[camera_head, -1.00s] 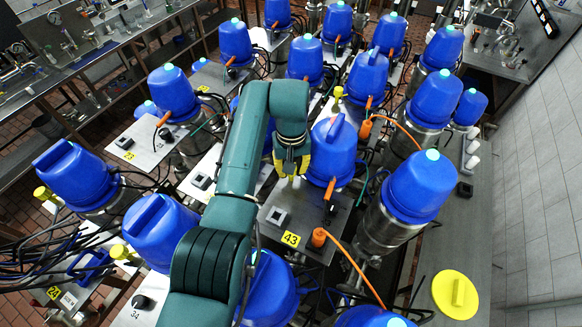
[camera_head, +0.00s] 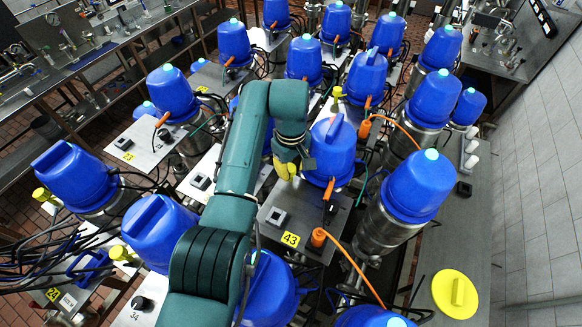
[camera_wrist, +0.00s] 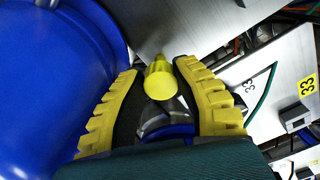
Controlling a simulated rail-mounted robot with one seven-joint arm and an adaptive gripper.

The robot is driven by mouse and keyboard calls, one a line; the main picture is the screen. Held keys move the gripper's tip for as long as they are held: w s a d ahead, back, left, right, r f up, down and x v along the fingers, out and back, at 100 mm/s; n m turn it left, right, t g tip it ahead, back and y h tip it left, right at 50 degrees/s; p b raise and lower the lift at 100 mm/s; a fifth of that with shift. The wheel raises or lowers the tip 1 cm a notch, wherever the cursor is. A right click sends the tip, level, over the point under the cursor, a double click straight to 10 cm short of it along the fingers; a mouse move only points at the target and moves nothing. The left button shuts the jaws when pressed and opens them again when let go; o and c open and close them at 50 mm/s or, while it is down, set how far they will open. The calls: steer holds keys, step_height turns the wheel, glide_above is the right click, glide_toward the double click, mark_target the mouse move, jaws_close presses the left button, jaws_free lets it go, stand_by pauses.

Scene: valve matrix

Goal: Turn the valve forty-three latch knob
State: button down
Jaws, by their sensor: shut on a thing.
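The plate with the yellow 43 label (camera_head: 290,239) lies in the middle of the head view, in front of a blue-capped valve (camera_head: 332,160). My gripper (camera_head: 286,170) points down just left of that blue cap. The gripper is shut on this knob. In the head view the knob is hidden by the gripper. A large blue cap (camera_wrist: 55,80) fills the left of the wrist view, close to the left finger.
Several other blue-capped valves stand close around, one right of plate 43 (camera_head: 418,187). An orange connector (camera_head: 319,237) with a hose stands on the plate. A plate labelled 33 (camera_wrist: 306,86) shows at right in the wrist view. Cables hang between the valves.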

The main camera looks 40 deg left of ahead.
steer(key=shift+f, duration=0.2)
steer(key=c, duration=0.8)
jaws_free()
steer(key=shift+o, duration=0.3)
steer(key=shift+r, duration=0.15)
